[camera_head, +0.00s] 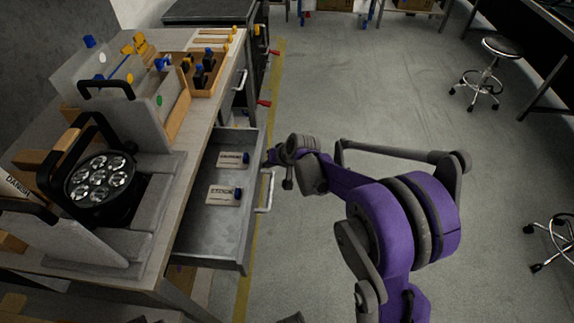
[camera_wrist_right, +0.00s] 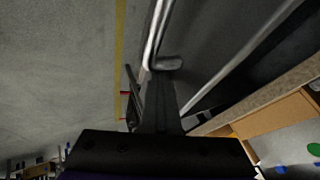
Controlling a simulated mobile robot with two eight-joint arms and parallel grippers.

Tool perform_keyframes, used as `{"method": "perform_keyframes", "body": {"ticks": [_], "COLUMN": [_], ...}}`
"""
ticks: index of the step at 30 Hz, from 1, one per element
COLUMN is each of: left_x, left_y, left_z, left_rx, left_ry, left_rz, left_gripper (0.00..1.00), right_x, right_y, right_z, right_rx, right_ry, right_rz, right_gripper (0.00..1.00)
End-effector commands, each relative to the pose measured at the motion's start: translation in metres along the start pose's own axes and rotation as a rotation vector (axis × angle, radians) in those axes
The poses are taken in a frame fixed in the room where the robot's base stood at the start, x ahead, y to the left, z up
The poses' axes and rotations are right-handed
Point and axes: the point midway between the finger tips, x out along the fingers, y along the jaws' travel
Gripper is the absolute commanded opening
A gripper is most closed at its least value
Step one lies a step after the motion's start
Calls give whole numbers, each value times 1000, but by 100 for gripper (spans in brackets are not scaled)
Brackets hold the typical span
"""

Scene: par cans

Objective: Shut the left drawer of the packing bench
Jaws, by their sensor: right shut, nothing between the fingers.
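The left drawer (camera_head: 190,243) of the packing bench (camera_head: 172,200) is open, its grey metal tray sticking out from the bench front. Its bar handle (camera_head: 266,192) is on the drawer front and shows in the right wrist view (camera_wrist_right: 153,38). My right gripper (camera_head: 271,156) is shut and empty at the far end of the drawer front, close to the handle's end. Its dark fingers (camera_wrist_right: 157,90) point toward the handle in the wrist view. I cannot tell whether they touch the drawer. My left gripper is not in view.
Two labelled cards (camera_head: 223,195) with blue pieces lie in the drawer. A par can (camera_head: 100,185) in a grey foam insert and a wooden tray (camera_head: 205,85) are on the bench. A farther handle (camera_head: 240,80) is on the bench front. Open floor (camera_head: 400,110) lies right; stools stand beyond.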

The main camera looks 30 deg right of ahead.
Motion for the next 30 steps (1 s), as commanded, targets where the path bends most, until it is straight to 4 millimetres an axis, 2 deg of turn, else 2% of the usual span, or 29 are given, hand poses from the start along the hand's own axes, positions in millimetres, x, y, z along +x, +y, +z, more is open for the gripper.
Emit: {"method": "perform_keyframes", "body": {"ticks": [1,6,15,21,30], "left_x": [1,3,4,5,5], "left_y": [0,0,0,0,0], "left_z": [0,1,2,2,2], "left_rx": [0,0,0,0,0], "left_ry": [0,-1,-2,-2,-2], "left_rz": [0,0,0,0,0], "left_gripper": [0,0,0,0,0], "right_x": [9,31,64,79,88], "right_y": [-16,-58,-121,-149,-165], "right_z": [1,1,1,0,0], "right_rx": [-6,-5,-3,-2,-1], "right_ry": [-3,-3,-2,-1,0], "right_rz": [-4,-4,-3,-2,-1], "right_gripper": [0,0,0,0,0]}}
